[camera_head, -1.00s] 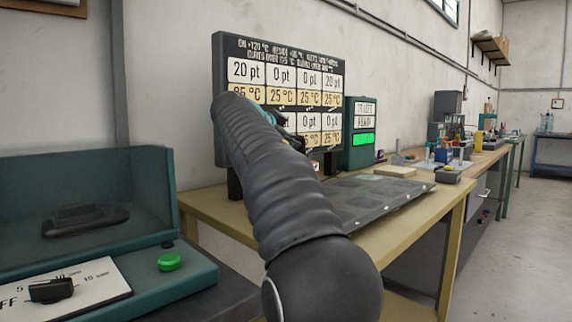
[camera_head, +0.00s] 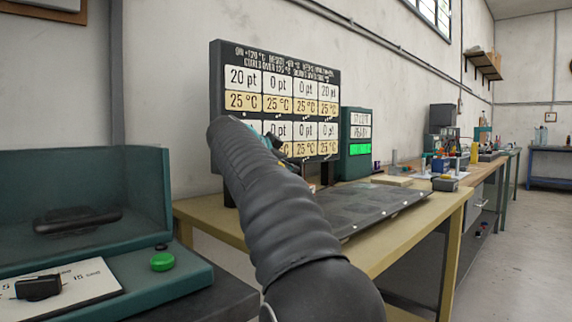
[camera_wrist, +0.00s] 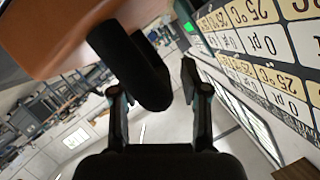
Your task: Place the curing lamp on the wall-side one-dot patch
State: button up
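My gripper (camera_wrist: 154,82) is partly closed around a thick black handle in the wrist view; a slight gap seems to show at the right finger. The handle joins an orange-brown body, which I take to be the curing lamp (camera_wrist: 60,30). In the head view my gripper (camera_head: 284,150) is mostly hidden behind my arm, above the back of the bench and in front of the display board. The dark plate with the patches (camera_head: 372,208) lies flat on the bench. Its dot marks are too small to read, and my arm hides its left part.
The display board (camera_head: 238,55) stands close behind my gripper, with a teal readout box (camera_head: 357,140) beside it. A teal machine with a green button (camera_head: 163,261) is at the left. A pale block (camera_head: 393,180) and several small items stand farther along the benches.

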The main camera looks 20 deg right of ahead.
jog(key=shift+r, duration=0.15)
jog(key=v, duration=1.2)
jog(key=shift+b, duration=0.35)
